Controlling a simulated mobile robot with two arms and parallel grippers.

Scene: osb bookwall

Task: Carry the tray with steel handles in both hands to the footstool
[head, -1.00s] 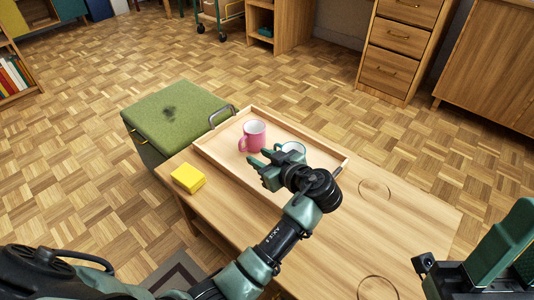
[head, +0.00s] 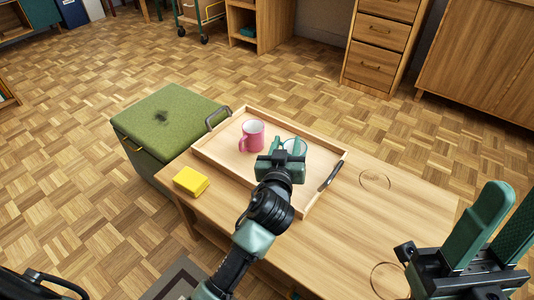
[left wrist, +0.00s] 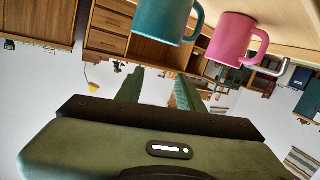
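The light wooden tray (head: 221,158) lies on the wooden table. Its steel handles are at the far-left end (head: 217,116) and the near-right end (head: 331,176). A pink mug (head: 252,136) stands in it, with a teal mug (head: 294,143) beside it, partly hidden by my left gripper. My left gripper (head: 285,156) is over the tray, open and empty; its spread fingers (left wrist: 160,78) show in the left wrist view, with the teal mug (left wrist: 160,22) and pink mug (left wrist: 235,38) beyond. My right gripper (head: 502,212) is open and empty at right. The green-topped footstool (head: 168,118) stands left of the table.
A yellow block (head: 190,181) lies on the table (head: 400,205) left of the tray. The footstool top holds only a dark patch. Open parquet floor (head: 285,80) lies behind, with a drawer unit (head: 375,65) and cabinet (head: 480,60) at the back right.

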